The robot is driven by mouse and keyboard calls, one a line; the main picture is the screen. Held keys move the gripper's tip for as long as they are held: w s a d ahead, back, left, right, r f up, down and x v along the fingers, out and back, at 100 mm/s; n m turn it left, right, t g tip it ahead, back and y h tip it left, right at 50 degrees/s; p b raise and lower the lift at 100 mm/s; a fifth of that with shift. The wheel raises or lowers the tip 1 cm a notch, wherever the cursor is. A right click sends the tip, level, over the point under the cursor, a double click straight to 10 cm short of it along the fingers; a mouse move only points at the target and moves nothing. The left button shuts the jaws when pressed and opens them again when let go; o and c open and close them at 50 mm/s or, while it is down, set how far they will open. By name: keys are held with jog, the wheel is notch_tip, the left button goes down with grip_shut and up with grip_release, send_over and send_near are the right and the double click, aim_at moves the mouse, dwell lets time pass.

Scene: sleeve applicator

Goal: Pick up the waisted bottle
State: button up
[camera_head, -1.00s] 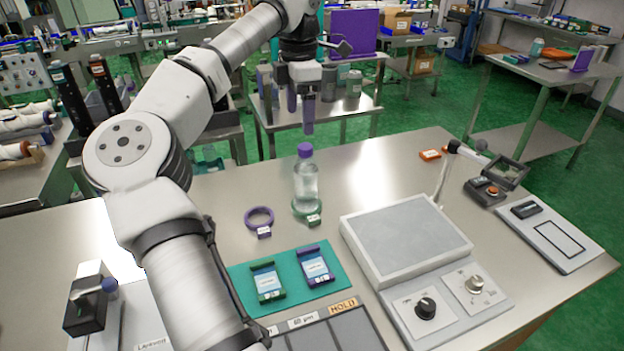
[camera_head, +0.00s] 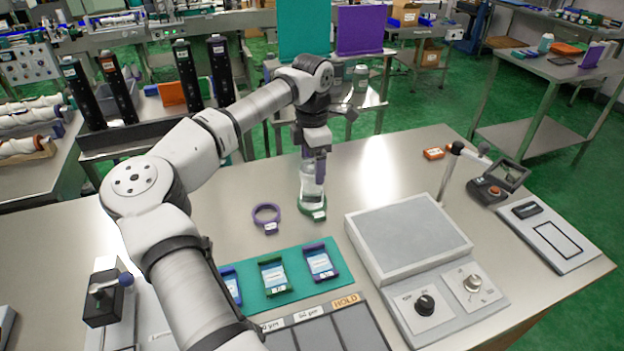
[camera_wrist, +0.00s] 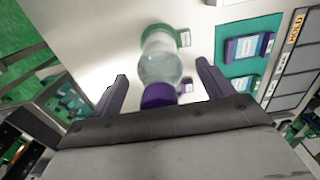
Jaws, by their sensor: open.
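There is a gap on each side, and neither finger appears to touch the bottle.
A purple ring (camera_head: 266,215) lies left of the bottle. A teal mat (camera_head: 248,300) with labelled cartridges is in front. A grey platform device (camera_head: 408,240) stands to the right.

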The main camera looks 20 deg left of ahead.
jog(key=c, duration=1.7)
jog(key=shift+r, duration=0.15)
